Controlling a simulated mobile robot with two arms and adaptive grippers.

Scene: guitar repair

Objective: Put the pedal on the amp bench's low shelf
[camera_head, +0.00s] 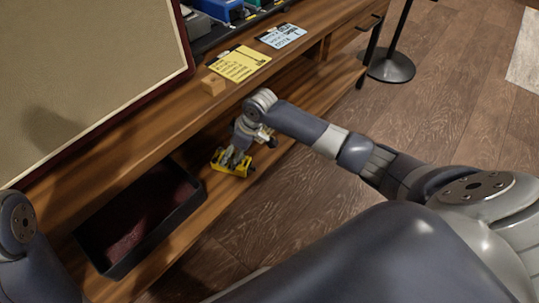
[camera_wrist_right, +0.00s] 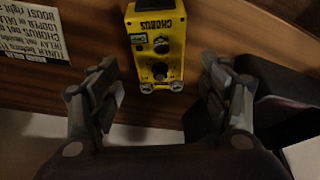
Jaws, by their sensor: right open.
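The yellow pedal (camera_head: 238,168) rests on the bench's low shelf (camera_head: 217,203), to the right of a dark bin. In the right wrist view the yellow pedal (camera_wrist_right: 157,62) has black knobs and upside-down CHORUS lettering. My right gripper (camera_head: 240,151) is at the pedal and partly covers it in the head view. In the wrist view my right gripper (camera_wrist_right: 160,85) is open, its fingers apart on either side of the pedal's near end with gaps to both. My left arm shows at the left edge, but its gripper is out of view.
The dark open bin (camera_head: 117,272) stands on the low shelf at left. A round black stand base (camera_head: 391,67) is on the floor.

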